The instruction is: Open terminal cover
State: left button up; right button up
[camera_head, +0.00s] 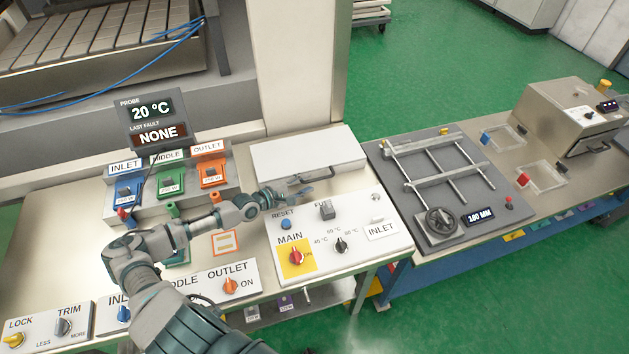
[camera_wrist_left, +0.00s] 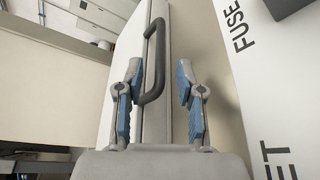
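The terminal cover (camera_head: 310,152) appears to be the long pale box lid at the back of the bench, lying flat and looking closed. Its dark bar handle (camera_wrist_left: 155,60) is on the side facing me. My left gripper (camera_head: 300,186) reaches in from the left, just in front of the cover. In the left wrist view its two blue-padded fingers (camera_wrist_left: 160,78) are open. The handle shows between and beyond the fingertips, nearer the left finger; I cannot tell whether they touch. My right gripper is not in view.
Just below the gripper is the control panel (camera_head: 333,257) with the fuse switch, RESET button and red MAIN knob (camera_head: 296,256). INLET, MIDDLE and OUTLET modules (camera_head: 169,182) stand at left. A grey frame fixture (camera_head: 414,220) sits to the right.

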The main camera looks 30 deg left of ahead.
aim_at(316, 179)
pick_arm(q)
jog(key=x, duration=0.3)
jog(key=shift+w+a+f, duration=0.2)
jog(key=shift+w, duration=0.1)
jog(key=shift+w+d, duration=0.2)
jog(key=shift+d, duration=0.05)
jog(key=shift+d+r, duration=0.1)
jog(key=shift+d, duration=0.5)
jog(key=shift+c, duration=0.5)
jog(key=c, duration=0.4)
grip_shut()
jog(key=shift+a, duration=0.35)
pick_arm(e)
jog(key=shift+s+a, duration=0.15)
